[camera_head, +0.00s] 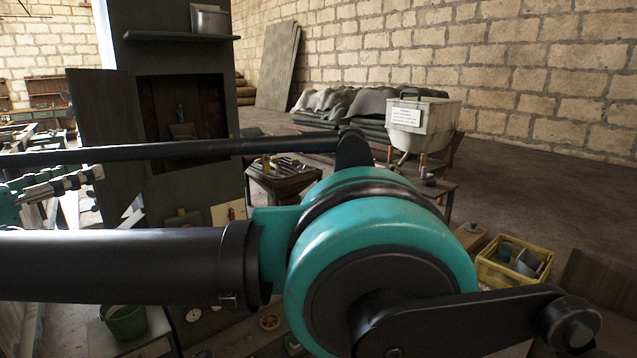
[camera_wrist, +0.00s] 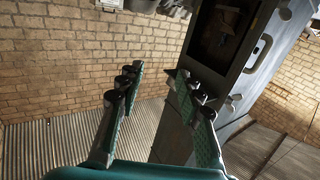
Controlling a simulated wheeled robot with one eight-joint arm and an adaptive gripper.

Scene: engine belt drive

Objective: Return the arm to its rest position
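My gripper (camera_wrist: 158,72) shows in the wrist view. Its two fingers stand well apart, with green inner faces and black round joints. Nothing is between them, and it touches nothing visible. In the wrist view a grey cabinet (camera_wrist: 225,60) lies beyond the fingers, tilted in the picture. In the head view my arm, with dark links and a large teal joint (camera_head: 390,235), fills the front and hides much of what is behind.
In the head view a dark cabinet (camera_head: 120,110) stands open at the left. A low table (camera_head: 283,182) with small parts and a pale container (camera_head: 425,128) stand behind my arm. A yellow crate (camera_head: 510,268) and green bucket (camera_head: 124,322) are low down.

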